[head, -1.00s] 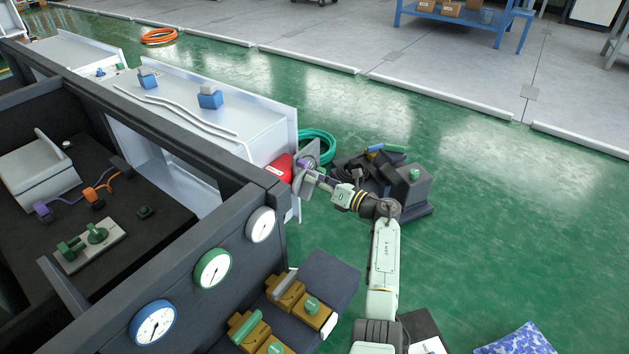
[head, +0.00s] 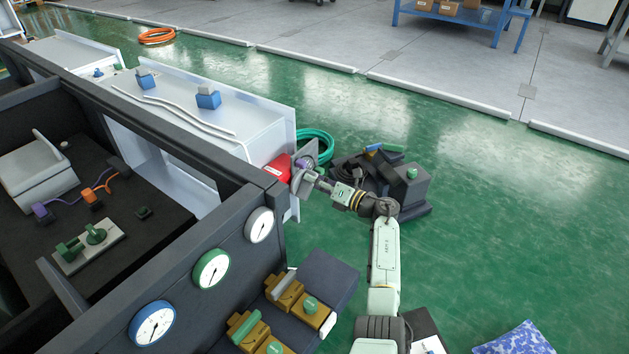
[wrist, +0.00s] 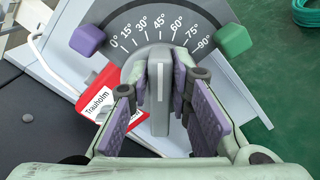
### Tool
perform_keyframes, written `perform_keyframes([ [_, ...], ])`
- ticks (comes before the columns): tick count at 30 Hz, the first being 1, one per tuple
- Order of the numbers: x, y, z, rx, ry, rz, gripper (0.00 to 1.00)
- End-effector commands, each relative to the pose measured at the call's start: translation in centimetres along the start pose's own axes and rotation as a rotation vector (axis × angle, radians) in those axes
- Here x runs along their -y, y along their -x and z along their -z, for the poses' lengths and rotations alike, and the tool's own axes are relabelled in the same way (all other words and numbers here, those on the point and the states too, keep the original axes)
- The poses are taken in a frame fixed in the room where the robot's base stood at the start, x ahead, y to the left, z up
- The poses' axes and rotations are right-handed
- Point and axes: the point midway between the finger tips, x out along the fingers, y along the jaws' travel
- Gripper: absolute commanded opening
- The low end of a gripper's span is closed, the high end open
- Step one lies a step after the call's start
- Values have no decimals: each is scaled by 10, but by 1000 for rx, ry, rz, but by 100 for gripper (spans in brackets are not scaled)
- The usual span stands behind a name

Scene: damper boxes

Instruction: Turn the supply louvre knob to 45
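The supply louvre knob (wrist: 159,100) is a grey lever on a dark dial plate (wrist: 115,38) marked 0° to 90°. Its raised bar points at about the 45° mark in the wrist view. My gripper (wrist: 160,95) has one purple-padded finger close along each side of the bar and looks shut on it. Any thin gap at the pads is hard to make out. In the head view my gripper (head: 306,175) is at the plate on the end of the light metal box (head: 200,112), and hides most of the knob.
A purple block (wrist: 88,40) and a green block (wrist: 234,40) flank the scale. A red label (wrist: 98,98) lies left of the knob. Dark equipment (head: 405,190) stands close behind my wrist. A dark rail with gauges (head: 211,268) runs at the front left. Green floor is free at right.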

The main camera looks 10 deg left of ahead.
Motion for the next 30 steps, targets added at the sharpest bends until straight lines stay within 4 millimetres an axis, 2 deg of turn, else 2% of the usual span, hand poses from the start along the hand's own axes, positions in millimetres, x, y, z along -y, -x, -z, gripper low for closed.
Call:
perform_keyframes([
  [7, 0, 0, 0, -1, 1, 0, 37],
  [17, 0, 3, 0, 0, 1, 0, 37],
  [22, 1, 24, 0, 2, 0, 2, 37],
  [30, 1, 82, 0, 2, 1, 2, 37],
])
